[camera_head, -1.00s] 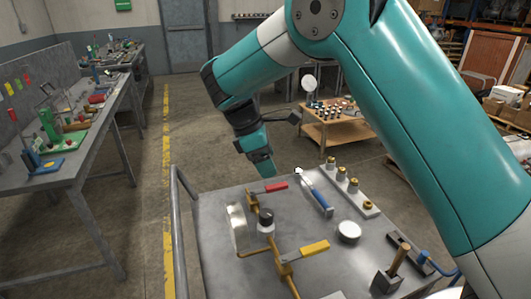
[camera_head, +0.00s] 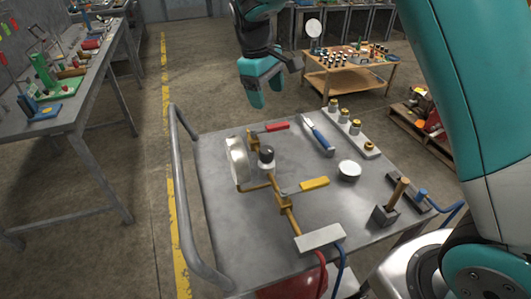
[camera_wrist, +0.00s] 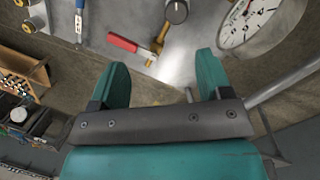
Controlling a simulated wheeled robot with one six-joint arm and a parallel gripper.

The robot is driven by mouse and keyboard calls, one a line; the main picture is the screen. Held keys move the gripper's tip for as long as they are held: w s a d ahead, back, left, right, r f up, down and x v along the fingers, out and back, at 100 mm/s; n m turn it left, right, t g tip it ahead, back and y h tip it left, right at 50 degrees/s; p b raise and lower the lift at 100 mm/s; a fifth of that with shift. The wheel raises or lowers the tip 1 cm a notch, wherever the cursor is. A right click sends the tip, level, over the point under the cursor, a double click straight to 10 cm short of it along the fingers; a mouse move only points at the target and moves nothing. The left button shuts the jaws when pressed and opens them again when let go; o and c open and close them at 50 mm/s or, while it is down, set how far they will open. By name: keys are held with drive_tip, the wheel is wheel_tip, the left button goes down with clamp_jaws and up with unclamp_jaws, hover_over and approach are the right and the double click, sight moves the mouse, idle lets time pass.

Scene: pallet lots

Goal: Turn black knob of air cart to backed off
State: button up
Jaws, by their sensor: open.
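The air cart (camera_head: 240,253) has a grey metal top. The black knob (camera_head: 266,153) sits upright on a pale base on the brass pipe, beside a round gauge (camera_head: 238,160). In the wrist view the knob (camera_wrist: 177,11) is at the top edge, partly cut off, with the gauge (camera_wrist: 247,22) to its right. My gripper (camera_head: 264,100) hangs above and beyond the cart's far edge, apart from the knob. Its teal fingers (camera_wrist: 160,75) are spread with nothing between them.
A red-handled valve lever (camera_head: 270,128) and a yellow-handled one (camera_head: 305,187) stick out from the pipe near the knob. A blue-handled tool (camera_head: 318,137) and a white block with brass fittings (camera_head: 350,133) lie to the right. The cart's rail (camera_head: 186,190) runs along its left.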

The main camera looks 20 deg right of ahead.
sight(266, 148)
drive_tip(key=f+m, duration=0.2)
drive_tip(key=f, duration=0.4)
drive_tip(key=f+m+y, duration=0.1)
drive_tip(key=f+m, duration=0.1)
drive_tip(key=f, duration=0.4)
drive_tip(key=f+m+y, duration=0.1)
drive_tip(key=f+m, duration=0.1)
drive_tip(key=f, duration=0.4)
drive_tip(key=shift+s+a+f+m+t, duration=0.1)
drive_tip(key=shift+s+f+m+t, duration=0.1)
drive_tip(key=shift+m+t, duration=0.1)
drive_tip(key=shift+r, duration=0.1)
drive_tip(key=c, duration=0.9)
